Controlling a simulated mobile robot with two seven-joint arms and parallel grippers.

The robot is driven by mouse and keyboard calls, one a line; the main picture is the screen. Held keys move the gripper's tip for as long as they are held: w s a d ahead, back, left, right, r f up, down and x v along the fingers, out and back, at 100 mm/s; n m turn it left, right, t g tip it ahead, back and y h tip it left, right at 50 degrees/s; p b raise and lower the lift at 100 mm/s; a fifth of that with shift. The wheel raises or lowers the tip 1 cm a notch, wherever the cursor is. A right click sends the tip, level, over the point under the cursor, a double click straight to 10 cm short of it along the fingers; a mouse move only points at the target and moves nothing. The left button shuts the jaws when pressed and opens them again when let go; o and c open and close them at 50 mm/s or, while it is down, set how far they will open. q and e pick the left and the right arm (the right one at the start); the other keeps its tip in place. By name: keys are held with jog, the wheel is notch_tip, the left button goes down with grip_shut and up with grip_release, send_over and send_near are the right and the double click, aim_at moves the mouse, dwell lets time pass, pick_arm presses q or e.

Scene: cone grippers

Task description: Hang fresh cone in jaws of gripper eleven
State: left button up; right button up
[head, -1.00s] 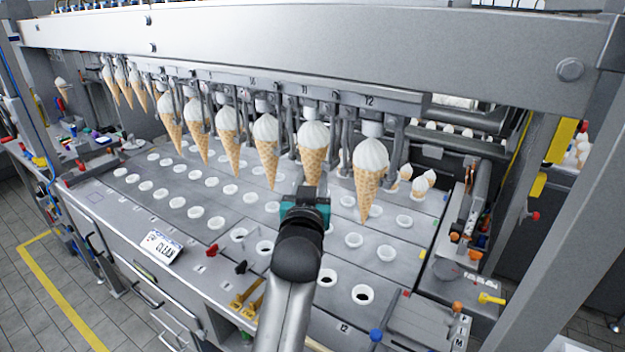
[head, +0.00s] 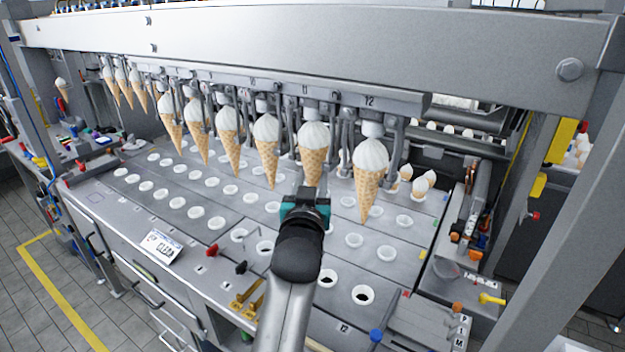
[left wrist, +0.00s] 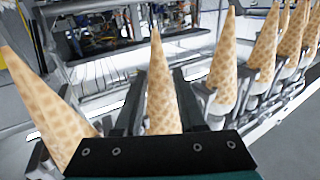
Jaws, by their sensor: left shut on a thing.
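The fresh cone (head: 313,148), a waffle cone with white ice cream on top, hangs point down under the machine's position marked 11. My left gripper (head: 309,190) comes up from below and is shut on this cone; the gripper hides the cone's tip in the head view. In the left wrist view the same cone (left wrist: 163,95) stands point up between the two dark fingers of my left gripper (left wrist: 160,105). The jaws of gripper eleven (head: 332,125) are beside the ice cream; whether they touch it I cannot tell. My right gripper is not in view.
A cone (head: 370,170) hangs at position 12 close on the right, and another (head: 266,140) close on the left. More cones hang in a row farther left. Below lies a metal deck (head: 290,285) with rows of white-rimmed holes. A heavy beam (head: 350,50) crosses above.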

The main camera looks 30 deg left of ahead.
pick_arm(q)
jog(key=shift+d+f, duration=0.15)
jog(key=shift+d, duration=0.3)
jog(key=o, duration=1.3)
jog(key=shift+f, duration=0.15)
jog(key=shift+s+a+p, duration=0.1)
jog(key=shift+s+p, duration=0.7)
jog(key=shift+s, duration=0.85)
jog(key=shift+s+a+p, duration=0.15)
jog(key=shift+s+p, duration=0.35)
jog(key=shift+s, duration=0.95)
jog(key=shift+s+a+p, duration=0.1)
jog(key=shift+s+p, duration=0.35)
jog(key=shift+s, duration=1)
jog(key=shift+w+d+b, duration=0.15)
jog(key=shift+w+b, duration=1.25)
jog(key=shift+w, duration=2.4)
jog(key=shift+s+r, duration=0.2)
